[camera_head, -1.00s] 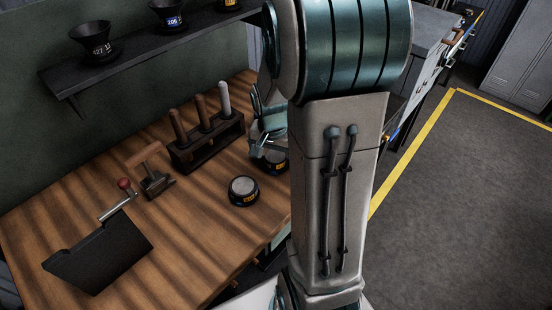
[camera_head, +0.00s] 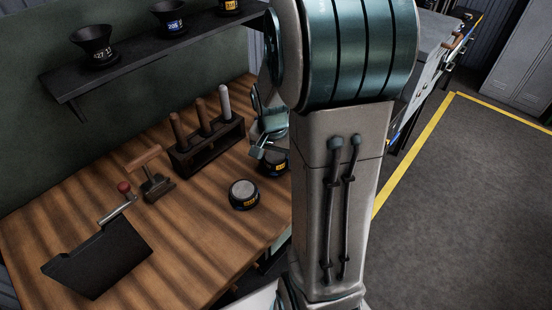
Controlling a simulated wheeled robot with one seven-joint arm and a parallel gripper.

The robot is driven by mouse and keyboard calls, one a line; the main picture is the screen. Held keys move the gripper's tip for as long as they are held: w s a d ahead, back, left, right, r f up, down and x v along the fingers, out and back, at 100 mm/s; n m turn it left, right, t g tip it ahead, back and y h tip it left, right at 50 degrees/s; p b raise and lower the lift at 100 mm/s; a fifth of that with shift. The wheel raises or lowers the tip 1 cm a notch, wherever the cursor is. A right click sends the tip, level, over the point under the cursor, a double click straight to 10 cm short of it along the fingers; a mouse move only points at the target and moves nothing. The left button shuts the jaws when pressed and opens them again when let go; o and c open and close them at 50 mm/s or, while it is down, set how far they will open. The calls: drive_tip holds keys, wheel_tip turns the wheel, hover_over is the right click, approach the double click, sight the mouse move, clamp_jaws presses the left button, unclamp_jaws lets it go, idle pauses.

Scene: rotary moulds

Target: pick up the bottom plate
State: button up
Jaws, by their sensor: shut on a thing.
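My gripper (camera_head: 262,147) is at the back right of the wooden bench, partly hidden by my own arm. It is shut on a dark round piece with a yellow label (camera_head: 275,165), which I take to be the bottom plate. The piece shows just under the fingers, and its right side is hidden. I cannot tell clearly whether it is clear of the bench. A second dark round piece with a grey top and a yellow label (camera_head: 244,194) sits on the bench, apart from my gripper, to its lower left.
A dark rack (camera_head: 208,147) with several upright handled tools stands left of my gripper. A wooden-handled tool (camera_head: 152,178), a red-knobbed lever (camera_head: 123,190) and a black angled plate (camera_head: 100,262) lie further left. Above, a shelf (camera_head: 145,50) bears dark funnels. The bench front is clear.

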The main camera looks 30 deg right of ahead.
sight(276, 155)
drive_tip(key=shift+r, duration=0.55)
wheel_tip(276, 155, up, 2)
drive_tip(key=shift+r, duration=0.1)
drive_tip(key=s+d+r+b, duration=0.1)
drive_tip(key=s+d+r, duration=0.5)
drive_tip(key=s+d, duration=0.2)
drive_tip(key=shift+d+r, duration=0.15)
drive_tip(key=shift+r, duration=0.25)
drive_tip(key=shift+s, duration=0.1)
